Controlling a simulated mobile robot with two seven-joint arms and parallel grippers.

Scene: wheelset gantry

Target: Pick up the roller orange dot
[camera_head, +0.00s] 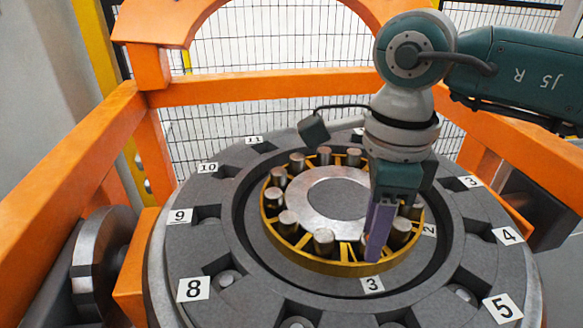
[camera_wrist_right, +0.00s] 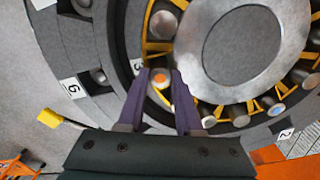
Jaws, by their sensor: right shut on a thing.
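The roller with the orange dot (camera_wrist_right: 160,78) shows in the wrist view, end-on, between the tips of my right gripper's purple fingers. My right gripper (camera_wrist_right: 160,92) is shut on it. In the head view the right gripper (camera_head: 376,246) points down at the front right of the yellow cage ring (camera_head: 312,262), and its fingers hide the held roller. The roller appears to be still within the ring; its height cannot be told. The left gripper is not in view.
Several other metal rollers (camera_head: 324,241) stand in the cage around a flat silver ring (camera_head: 305,212). A grey round table (camera_head: 215,260) with numbered slots surrounds it. Orange gantry beams (camera_head: 260,88) stand behind and at both sides.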

